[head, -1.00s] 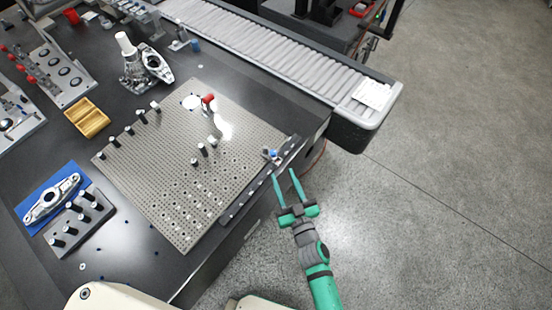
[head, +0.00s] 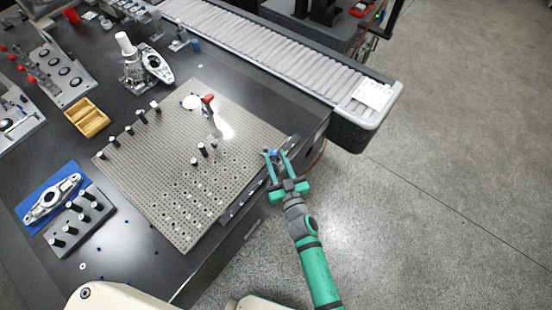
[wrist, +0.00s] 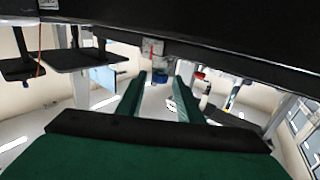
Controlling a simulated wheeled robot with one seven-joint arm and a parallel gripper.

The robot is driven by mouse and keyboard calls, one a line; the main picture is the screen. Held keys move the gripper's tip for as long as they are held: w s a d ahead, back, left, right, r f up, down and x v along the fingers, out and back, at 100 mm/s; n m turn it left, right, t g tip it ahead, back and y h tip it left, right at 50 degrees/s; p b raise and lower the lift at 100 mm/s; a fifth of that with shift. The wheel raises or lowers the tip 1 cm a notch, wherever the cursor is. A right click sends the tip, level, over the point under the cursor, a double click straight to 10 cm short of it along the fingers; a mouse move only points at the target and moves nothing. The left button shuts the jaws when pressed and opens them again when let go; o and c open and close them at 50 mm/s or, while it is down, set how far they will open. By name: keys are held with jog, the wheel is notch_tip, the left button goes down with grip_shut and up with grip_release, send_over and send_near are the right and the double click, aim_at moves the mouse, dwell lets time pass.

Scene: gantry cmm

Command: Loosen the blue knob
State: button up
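The blue knob (head: 273,153) sits on a small fixture at the right edge of the perforated plate (head: 190,160), on the side facing my arm. In the wrist view the blue knob (wrist: 160,74) shows between the far ends of my two green fingers, below a small grey block. My gripper (head: 276,156) is open, with its fingertips at the knob, one to each side. It also shows in the wrist view (wrist: 158,82), with a gap between the fingers. I cannot tell whether either finger touches the knob.
A dark rail (head: 244,201) runs along the plate's near right edge. A red-handled clamp (head: 208,103) and several black posts with light tops stand on the plate. A roller conveyor (head: 290,55) lies behind. The grey floor (head: 440,200) to the right is clear.

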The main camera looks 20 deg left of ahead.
grip_shut()
jog(key=shift+n+g+y, duration=0.4)
jog(key=shift+y, duration=0.1)
jog(key=shift+w+d+n+g+y, duration=0.1)
jog(key=shift+w+n+g+y, duration=0.1)
jog(key=shift+n+g+y, duration=0.8)
jog(key=shift+w+d+n+g+y, duration=0.2)
jog(key=shift+n+g+y, duration=0.5)
jog(key=shift+g, duration=0.55)
jog(key=shift+w+d+n+g+y, duration=0.1)
jog(key=shift+w+n+g+y, duration=0.15)
jog(key=shift+n+g+y, duration=0.65)
jog(key=n+g, duration=0.2)
jog(key=g, duration=0.1)
jog(key=w+n+g, duration=0.1)
jog(key=n+g, duration=0.1)
jog(key=g, duration=0.1)
jog(key=n+g+y, duration=0.1)
jog(key=g, duration=0.2)
jog(key=shift+w+n, duration=0.2)
jog(key=shift+n, duration=0.2)
jog(key=shift+w+n+g+h, duration=0.2)
jog(key=shift+n+g+h, duration=0.15)
jog(key=shift+n+g, duration=0.75)
jog(key=shift+w+n+g+h, duration=0.2)
jog(key=shift+n+g+h, duration=0.3)
jog(key=shift+g, duration=0.95)
jog(key=shift+w+a+n+g+h, duration=0.15)
jog(key=shift+n+g+h, duration=0.4)
jog(key=shift+n+g, duration=0.65)
